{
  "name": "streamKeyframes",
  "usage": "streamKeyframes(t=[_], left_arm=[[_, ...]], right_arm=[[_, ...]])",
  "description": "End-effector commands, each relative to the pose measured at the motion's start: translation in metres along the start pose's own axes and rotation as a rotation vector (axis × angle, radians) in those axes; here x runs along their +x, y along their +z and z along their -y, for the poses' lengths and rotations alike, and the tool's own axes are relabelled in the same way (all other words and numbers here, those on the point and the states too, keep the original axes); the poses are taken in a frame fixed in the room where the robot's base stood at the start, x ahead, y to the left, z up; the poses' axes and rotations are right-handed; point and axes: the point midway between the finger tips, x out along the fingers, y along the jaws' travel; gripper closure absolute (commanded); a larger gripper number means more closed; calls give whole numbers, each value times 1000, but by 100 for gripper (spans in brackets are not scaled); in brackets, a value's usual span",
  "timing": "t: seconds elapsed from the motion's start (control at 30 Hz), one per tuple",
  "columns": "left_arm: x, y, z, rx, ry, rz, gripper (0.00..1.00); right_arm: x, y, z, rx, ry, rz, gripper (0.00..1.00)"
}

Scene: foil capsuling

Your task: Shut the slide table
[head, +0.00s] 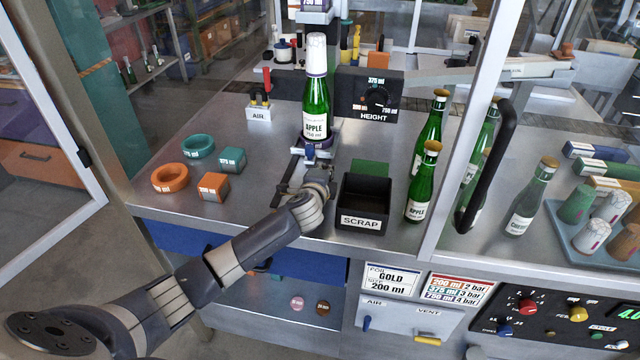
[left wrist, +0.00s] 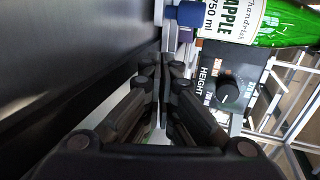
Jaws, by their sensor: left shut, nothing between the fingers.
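The slide table (head: 322,152) is a small metal carriage on the bench, and a green APPLE 750 ml bottle (head: 317,100) with a white foil capsule stands upright on it. The bottle also shows in the left wrist view (left wrist: 280,24). A blue knob (head: 308,152) is at the carriage's front; a blue part also shows in the left wrist view (left wrist: 188,14). My left gripper (left wrist: 163,66) is shut and empty, just in front of the carriage. In the head view my wrist partly hides the slide's front end. I cannot tell whether the fingers touch it. My right gripper is out of view.
The black SCRAP bin (head: 362,222) stands close right of my left wrist. The HEIGHT box (head: 369,95) is behind it. Orange and teal rings and blocks (head: 213,187) lie left. Green bottles (head: 421,182) and a door handle (head: 488,165) are right. The front-left bench is clear.

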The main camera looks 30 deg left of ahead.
Motion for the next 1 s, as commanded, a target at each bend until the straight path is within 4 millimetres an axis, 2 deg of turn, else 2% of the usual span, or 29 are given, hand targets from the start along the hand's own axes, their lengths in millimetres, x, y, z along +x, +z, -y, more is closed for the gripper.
streamKeyframes(t=[0.2,0.3,0.5,0.67,0.87,1.0], left_arm=[[-29,-1,-1,0,-2,-3,100],[-44,0,-1,0,-1,-2,100],[-65,-1,-1,1,-1,-2,100],[-73,0,0,0,-1,-1,100],[-74,0,0,0,0,0,100],[-74,0,0,0,0,-1,100]], right_arm=[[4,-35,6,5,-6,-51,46],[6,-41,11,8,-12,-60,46],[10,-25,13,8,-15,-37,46],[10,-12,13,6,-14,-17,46],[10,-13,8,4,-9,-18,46],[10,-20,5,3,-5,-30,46]])
